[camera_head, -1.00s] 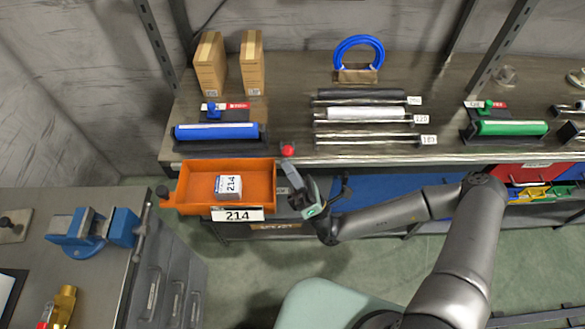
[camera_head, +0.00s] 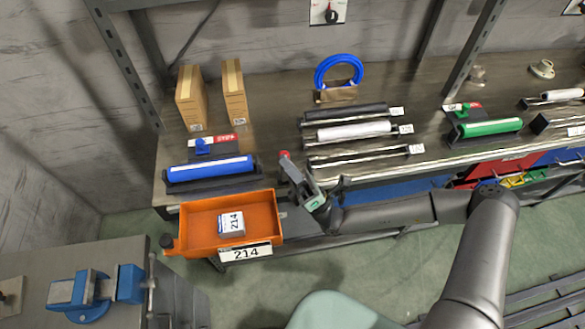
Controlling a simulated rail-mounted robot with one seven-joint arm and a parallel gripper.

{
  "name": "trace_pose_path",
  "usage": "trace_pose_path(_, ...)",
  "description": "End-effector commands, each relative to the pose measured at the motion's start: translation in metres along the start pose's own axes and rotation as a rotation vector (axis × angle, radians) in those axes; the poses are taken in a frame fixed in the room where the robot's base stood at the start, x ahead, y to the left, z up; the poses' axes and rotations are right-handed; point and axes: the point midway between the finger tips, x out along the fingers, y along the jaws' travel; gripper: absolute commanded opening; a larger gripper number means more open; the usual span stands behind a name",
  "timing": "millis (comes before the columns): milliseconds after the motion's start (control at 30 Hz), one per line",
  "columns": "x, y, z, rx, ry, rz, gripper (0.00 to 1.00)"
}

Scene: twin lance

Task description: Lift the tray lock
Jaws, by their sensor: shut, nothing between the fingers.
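The orange tray (camera_head: 196,246) juts out in front of the bench at lower left, with a "214" label on its front and a small white-and-blue box (camera_head: 231,223) marked 214 inside. A red knob (camera_head: 284,154) tops a short grey bar just beyond the tray's back right corner; it looks like the lock, but I cannot tell for certain. My gripper (camera_head: 296,178) is right of the tray, beside this bar, shut and empty. The fingertips are small and partly merge with the bar, so I cannot tell whether they touch it.
A blue roller (camera_head: 210,168) on a black stand sits on the bench behind the tray. Rods and a white roller (camera_head: 354,130) lie to its right, a green roller (camera_head: 490,127) farther right. A blue vise (camera_head: 88,290) stands on the cabinet at lower left.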

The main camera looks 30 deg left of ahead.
Motion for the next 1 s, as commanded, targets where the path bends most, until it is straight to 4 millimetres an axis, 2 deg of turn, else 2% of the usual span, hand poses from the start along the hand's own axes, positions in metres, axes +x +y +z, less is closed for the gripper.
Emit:
trace_pose_path(767, 0.004, -0.003, 0.001, 0.003, 0.002, 0.002, 0.0)
trace_pose_path(867, 0.003, 0.005, -0.001, 0.005, 0.002, 0.002, 0.0)
trace_pose_path(1000, 0.0, 0.027, -0.01, 0.011, 0.003, 0.002, 0.0)
